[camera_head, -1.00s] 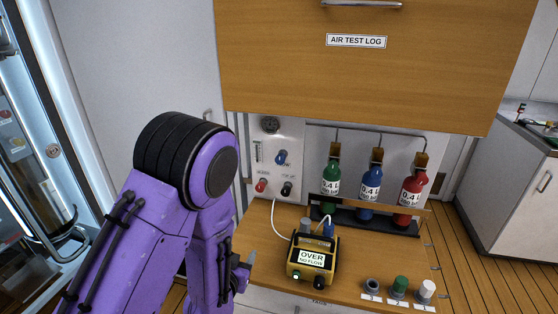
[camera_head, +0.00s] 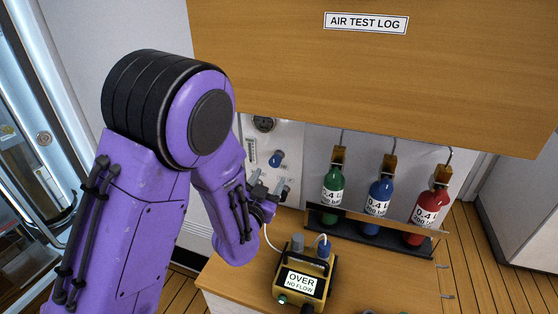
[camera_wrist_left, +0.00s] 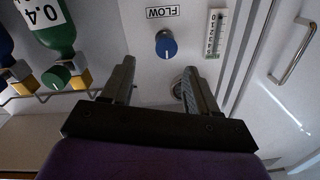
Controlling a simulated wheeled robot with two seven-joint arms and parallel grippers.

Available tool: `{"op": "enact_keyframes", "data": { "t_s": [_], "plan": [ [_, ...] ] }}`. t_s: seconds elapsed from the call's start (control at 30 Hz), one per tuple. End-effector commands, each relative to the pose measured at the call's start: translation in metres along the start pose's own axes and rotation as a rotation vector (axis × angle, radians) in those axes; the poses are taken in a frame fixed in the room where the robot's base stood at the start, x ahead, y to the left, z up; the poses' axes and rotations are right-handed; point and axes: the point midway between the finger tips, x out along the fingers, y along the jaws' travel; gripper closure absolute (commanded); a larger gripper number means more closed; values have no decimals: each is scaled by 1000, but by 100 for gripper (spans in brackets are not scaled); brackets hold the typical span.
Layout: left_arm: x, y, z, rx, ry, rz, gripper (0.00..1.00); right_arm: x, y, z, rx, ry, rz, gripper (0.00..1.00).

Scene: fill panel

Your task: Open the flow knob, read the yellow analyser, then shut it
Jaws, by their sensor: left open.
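The blue flow knob (camera_head: 276,159) sits on the white panel in the head view. In the left wrist view the same knob (camera_wrist_left: 166,44) shows under a FLOW label, with a white mark on its face, ahead of the fingers and between them. My left gripper (camera_head: 265,190) is open and empty in front of the panel, just below the knob and apart from it. Its two fingers (camera_wrist_left: 158,80) also show in the left wrist view. The yellow analyser (camera_head: 300,281) stands on the wooden counter, its screen reading OVER, NO FLOW, with a green light lit. My right gripper is out of view.
Green (camera_head: 332,192), blue (camera_head: 377,202) and red (camera_head: 427,212) bottles stand in a rack on the counter's right. A wooden cabinet (camera_head: 400,75) labelled AIR TEST LOG overhangs the panel. A flow scale (camera_wrist_left: 214,34) is beside the knob. A white tube (camera_head: 268,239) runs near the analyser.

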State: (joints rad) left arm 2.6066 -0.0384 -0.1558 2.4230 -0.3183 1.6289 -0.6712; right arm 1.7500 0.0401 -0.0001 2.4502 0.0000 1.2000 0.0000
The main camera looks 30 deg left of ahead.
Motion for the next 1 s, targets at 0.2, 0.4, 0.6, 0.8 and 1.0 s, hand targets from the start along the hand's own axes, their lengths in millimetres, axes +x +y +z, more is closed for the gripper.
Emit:
{"op": "enact_keyframes", "data": {
  "t_s": [0.2,0.4,0.6,0.8,1.0],
  "plan": [
    [48,-8,-1,-2,-5,-13,41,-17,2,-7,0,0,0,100],
    [76,-6,1,0,-4,-8,41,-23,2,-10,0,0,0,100],
    [81,-5,1,0,-2,-7,41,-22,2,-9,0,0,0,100],
    [81,-4,1,0,-2,-6,70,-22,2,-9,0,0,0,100],
    [81,-4,1,-1,-2,-5,96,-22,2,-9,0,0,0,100]
  ]
}}
